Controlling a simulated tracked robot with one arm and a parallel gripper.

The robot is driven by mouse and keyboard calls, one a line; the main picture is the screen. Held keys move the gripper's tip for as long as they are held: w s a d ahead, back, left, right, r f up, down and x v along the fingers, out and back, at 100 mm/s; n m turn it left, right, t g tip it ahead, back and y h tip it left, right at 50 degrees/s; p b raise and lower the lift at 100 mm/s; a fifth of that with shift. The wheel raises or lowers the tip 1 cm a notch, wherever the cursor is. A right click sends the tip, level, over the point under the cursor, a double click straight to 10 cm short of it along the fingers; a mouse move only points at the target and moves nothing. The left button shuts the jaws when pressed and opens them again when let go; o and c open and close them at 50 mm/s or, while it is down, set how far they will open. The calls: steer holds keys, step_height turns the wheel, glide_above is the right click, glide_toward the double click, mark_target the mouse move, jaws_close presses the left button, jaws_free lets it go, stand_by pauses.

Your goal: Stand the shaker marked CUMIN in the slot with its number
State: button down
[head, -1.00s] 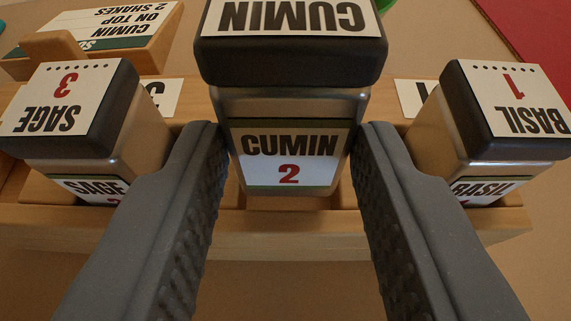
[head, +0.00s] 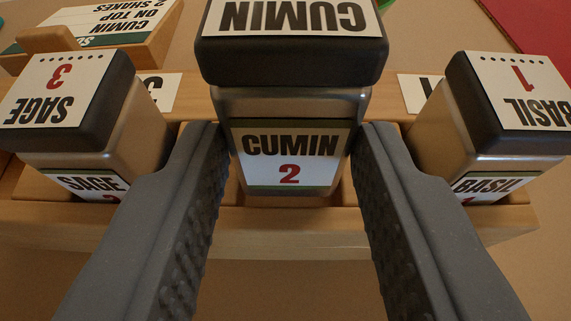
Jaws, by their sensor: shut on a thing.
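The CUMIN shaker (head: 290,158) has a dark cap, a clear metallic-looking body and a label with a red 2. It is upright between the fingers of my gripper (head: 290,150), which is shut on its sides. It is over the middle slot of the wooden rack (head: 290,238), between the SAGE and BASIL shakers. Its lower end is close to the front rail; I cannot tell whether it touches the slot floor. The number card behind the middle slot is hidden by the shaker.
The SAGE shaker (head: 75,100), marked 3, stands in the left slot. The BASIL shaker (head: 515,100), marked 1, stands in the right slot. Number cards (head: 157,90) show behind them. A wooden stand with a CUMIN note (head: 110,22) is at the back left. A red sheet (head: 535,22) is at the back right.

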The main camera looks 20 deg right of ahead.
mark_target(299, 26)
steer(key=shift+f+b, duration=0.65)
steer(key=shift+f, duration=0.75)
stand_by(0.9)
steer(key=c, duration=0.9)
jaws_free()
steer(key=shift+o, duration=2.2)
steer(key=shift+s, duration=0.1)
steer(key=shift+r+p, duration=2.2)
steer(key=shift+r, duration=1.35)
